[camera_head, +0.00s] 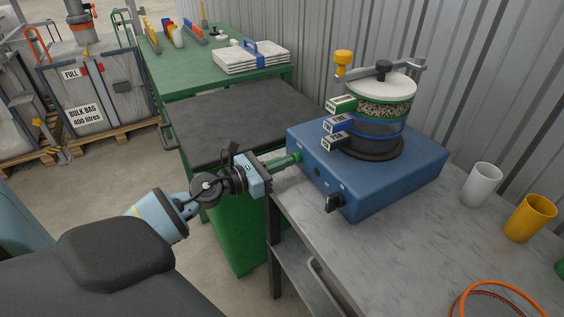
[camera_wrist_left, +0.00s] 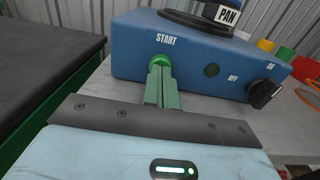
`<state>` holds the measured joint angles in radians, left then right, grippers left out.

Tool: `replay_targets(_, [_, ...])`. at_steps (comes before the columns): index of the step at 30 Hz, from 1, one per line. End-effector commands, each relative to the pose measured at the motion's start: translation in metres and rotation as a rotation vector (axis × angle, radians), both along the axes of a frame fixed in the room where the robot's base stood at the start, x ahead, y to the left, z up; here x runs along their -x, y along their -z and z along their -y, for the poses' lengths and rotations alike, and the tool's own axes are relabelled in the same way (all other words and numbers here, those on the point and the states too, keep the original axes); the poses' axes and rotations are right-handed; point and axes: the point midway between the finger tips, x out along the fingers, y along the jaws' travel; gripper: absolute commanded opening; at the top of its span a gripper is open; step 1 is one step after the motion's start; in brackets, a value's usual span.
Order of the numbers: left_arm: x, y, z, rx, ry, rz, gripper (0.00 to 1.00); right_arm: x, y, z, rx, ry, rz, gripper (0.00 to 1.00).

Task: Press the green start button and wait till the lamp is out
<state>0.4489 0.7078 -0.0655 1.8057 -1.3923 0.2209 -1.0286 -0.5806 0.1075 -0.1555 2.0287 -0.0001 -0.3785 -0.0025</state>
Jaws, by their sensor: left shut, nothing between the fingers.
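A blue sieve shaker box (camera_head: 345,180) stands on the grey bench, carrying a stack of sieves (camera_head: 380,112). My left gripper (camera_head: 296,158) is shut and empty, its green fingers pointing at the box's front face. In the left wrist view the round green start button (camera_wrist_left: 159,60) sits under the word START. The closed fingertips (camera_wrist_left: 160,72) are right at the button and overlap its lower part; whether it is pushed in I cannot tell. A round dark green lamp (camera_wrist_left: 211,70) right of the button looks unlit. My right gripper is not in view.
A black knob (camera_wrist_left: 262,93) with ON and OFF marks is right of the lamp. A white cup (camera_head: 481,185), a yellow cup (camera_head: 530,218) and an orange cable (camera_head: 500,287) are on the bench. A dark-topped green cabinet (camera_head: 235,120) stands left of the shaker.

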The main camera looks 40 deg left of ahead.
Motion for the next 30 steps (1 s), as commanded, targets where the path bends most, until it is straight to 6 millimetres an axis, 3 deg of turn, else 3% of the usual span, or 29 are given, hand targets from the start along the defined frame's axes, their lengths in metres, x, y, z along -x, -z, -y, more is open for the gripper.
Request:
replay_targets(12, [-0.019,-0.002,0.008,-0.001,-0.001,0.004,0.00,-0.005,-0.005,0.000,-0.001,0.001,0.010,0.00])
replay_targets(30, [-0.020,-0.004,0.006,0.002,-0.001,0.009,0.00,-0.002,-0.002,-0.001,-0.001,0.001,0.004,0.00])
